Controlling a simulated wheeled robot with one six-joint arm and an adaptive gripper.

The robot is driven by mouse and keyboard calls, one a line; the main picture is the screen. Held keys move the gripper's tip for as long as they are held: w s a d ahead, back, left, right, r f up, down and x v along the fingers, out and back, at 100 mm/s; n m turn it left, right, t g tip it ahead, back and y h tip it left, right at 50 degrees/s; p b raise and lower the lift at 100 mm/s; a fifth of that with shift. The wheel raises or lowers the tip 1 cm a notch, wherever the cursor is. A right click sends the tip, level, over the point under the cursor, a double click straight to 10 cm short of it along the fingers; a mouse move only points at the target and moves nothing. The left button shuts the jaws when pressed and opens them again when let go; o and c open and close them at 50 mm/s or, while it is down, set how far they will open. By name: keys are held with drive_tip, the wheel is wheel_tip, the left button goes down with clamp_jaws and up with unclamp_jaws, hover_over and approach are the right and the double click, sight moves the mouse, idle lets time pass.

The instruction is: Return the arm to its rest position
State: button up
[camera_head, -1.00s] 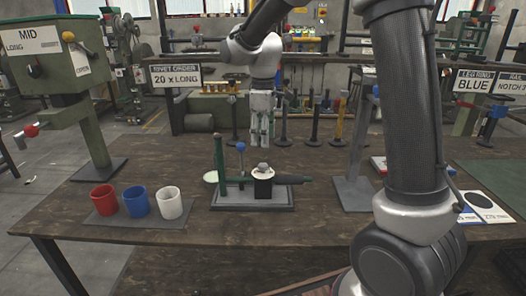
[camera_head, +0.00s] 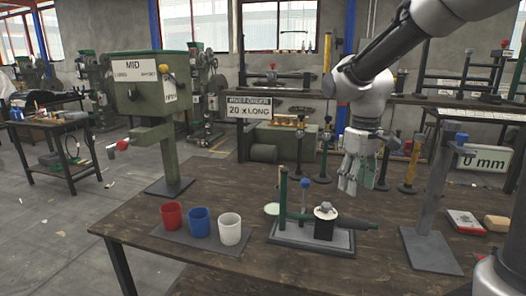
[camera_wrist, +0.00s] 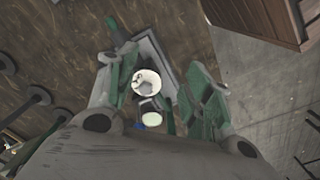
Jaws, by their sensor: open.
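My gripper (camera_head: 361,172) hangs from my raised arm above the right rear part of the wooden table, fingers pointing down, open and empty. In the wrist view its two green-padded fingers (camera_wrist: 160,92) stand wide apart. Between and beyond them is the small press fixture (camera_wrist: 176,60) with a round white top (camera_wrist: 146,82). In the head view this fixture (camera_head: 312,238) stands on the table on a grey base, below and left of my gripper, with a blue-knobbed lever (camera_head: 306,184). The gripper is apart from it.
Red (camera_head: 171,215), blue (camera_head: 199,222) and white (camera_head: 230,229) cups stand on a dark mat at the table's left front. A green press marked MID (camera_head: 145,90) rises behind them. A grey stand (camera_head: 430,248) is at the right, near my arm.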

drive_tip(key=s+d+r+m+t, duration=0.2)
drive_tip(key=s+d, duration=0.3)
drive_tip(key=s, duration=0.4)
drive_tip(key=s+d+r+m+t, duration=0.2)
drive_tip(key=s+d, duration=0.3)
drive_tip(key=s, duration=0.4)
drive_tip(key=shift+s+d+r+m+t, duration=0.15)
drive_tip(key=shift+r+m+t, duration=0.15)
drive_tip(key=shift+r+m, duration=0.55)
